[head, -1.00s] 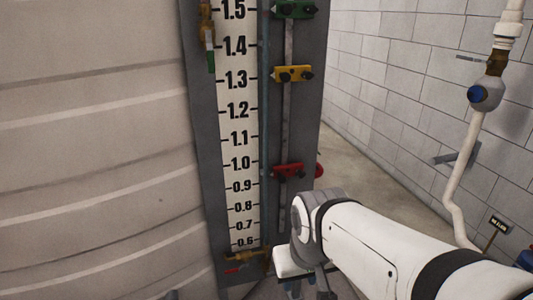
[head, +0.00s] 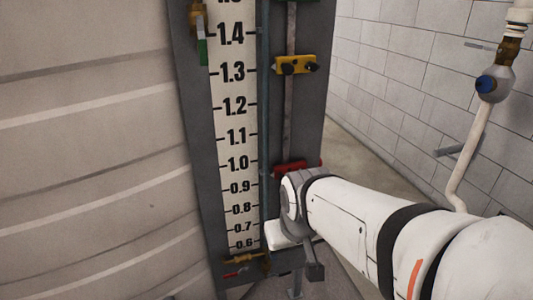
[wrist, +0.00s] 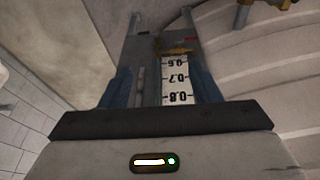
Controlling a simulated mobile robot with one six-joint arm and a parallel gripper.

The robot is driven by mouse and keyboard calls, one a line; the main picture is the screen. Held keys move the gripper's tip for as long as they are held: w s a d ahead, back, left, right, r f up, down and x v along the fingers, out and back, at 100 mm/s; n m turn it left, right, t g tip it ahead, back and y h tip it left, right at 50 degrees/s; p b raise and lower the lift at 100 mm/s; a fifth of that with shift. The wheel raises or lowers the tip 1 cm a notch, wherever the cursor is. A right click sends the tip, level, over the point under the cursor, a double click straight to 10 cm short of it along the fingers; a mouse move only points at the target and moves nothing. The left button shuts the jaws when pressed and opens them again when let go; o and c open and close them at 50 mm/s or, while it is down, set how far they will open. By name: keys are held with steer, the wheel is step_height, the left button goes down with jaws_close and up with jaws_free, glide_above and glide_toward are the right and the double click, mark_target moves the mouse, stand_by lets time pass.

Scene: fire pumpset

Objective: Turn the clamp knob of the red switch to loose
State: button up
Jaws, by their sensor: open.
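The red switch (head: 290,167) is on the slotted rail right of the white scale (head: 236,130), near the 1.0 mark. In the head view only its upper part shows; my arm's end covers its lower part and its knobs. My gripper (wrist: 162,78) is open in the wrist view, with one dark finger on each side and the upside-down scale showing between and beyond them. I cannot make out the red switch or its clamp knob in the wrist view. In the head view my wrist is just below and in front of the switch, and the fingertips are hidden.
A yellow switch (head: 295,65) with black knobs is higher on the same rail. A brass valve with a green handle (head: 202,50) is at upper left. A ribbed tank (head: 90,150) fills the left. A white pipe (head: 475,150) stands at right by the block wall.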

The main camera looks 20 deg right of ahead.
steer(key=w+d+f+t+y+b, duration=0.1)
steer(key=w+d+f+t, duration=0.3)
steer(key=w+d+t, duration=0.65)
steer(key=w+d+f+t+b, duration=0.1)
steer(key=w+d+f+t, duration=0.5)
steer(key=w, duration=0.9)
steer(key=w+r+g+p, duration=0.1)
steer(key=w+g+p, duration=0.1)
steer(key=w, duration=0.5)
steer(key=shift+d+r, duration=0.2)
steer(key=shift+d, duration=0.25)
steer(key=shift+c, duration=0.2)
steer(key=c, duration=0.9)
steer(key=shift+w+a, duration=0.1)
steer(key=shift+a, duration=0.05)
steer(key=shift+c, duration=0.2)
steer(key=shift+f+n+b, duration=0.1)
steer(key=shift+n+b, duration=0.2)
steer(key=shift+n, duration=0.1)
